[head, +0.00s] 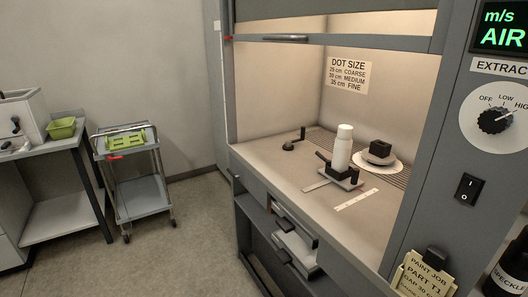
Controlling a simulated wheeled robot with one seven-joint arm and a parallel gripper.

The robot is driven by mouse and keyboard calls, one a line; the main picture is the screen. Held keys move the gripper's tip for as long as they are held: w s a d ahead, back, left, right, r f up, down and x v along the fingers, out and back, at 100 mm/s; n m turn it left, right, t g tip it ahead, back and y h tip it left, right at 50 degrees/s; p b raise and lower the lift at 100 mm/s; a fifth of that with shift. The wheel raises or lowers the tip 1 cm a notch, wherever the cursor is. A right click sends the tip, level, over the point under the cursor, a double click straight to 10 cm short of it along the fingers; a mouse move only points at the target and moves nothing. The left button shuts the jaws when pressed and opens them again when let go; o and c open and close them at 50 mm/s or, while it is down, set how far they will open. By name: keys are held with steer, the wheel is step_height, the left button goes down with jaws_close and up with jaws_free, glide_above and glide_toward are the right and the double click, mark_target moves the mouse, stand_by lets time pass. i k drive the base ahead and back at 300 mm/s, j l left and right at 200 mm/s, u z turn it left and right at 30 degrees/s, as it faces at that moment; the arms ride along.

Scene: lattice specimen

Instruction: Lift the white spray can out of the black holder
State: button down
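The white spray can (343,148) stands upright in the black holder (335,172) on the bench of the fume hood. The can's lower end is hidden by the holder, and its white cap is at the top. My gripper does not show in the head view.
A white ruler strip (356,199) lies in front, and a black crank (294,140) stands to the left. The hood's raised sash (290,38) crosses above. A grey trolley (140,195) stands at left.

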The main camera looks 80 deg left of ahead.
mark_target(342, 150)
steer(key=u, duration=1.85)
steer(key=i+j+z, duration=0.1)
steer(key=z, duration=0.45)
steer(key=i+j+z, duration=0.15)
steer(key=j, duration=0.15)
steer(key=i+j+z, duration=0.2)
steer(key=j+z, duration=0.15)
steer(key=j, duration=0.25)
steer(key=i+j+z, duration=0.15)
steer(key=j, duration=0.2)
steer(key=i+j, duration=0.1)
steer(key=j, duration=0.45)
steer(key=i+j, duration=0.1)
steer(key=j, duration=0.5)
steer(key=z, duration=0.05)
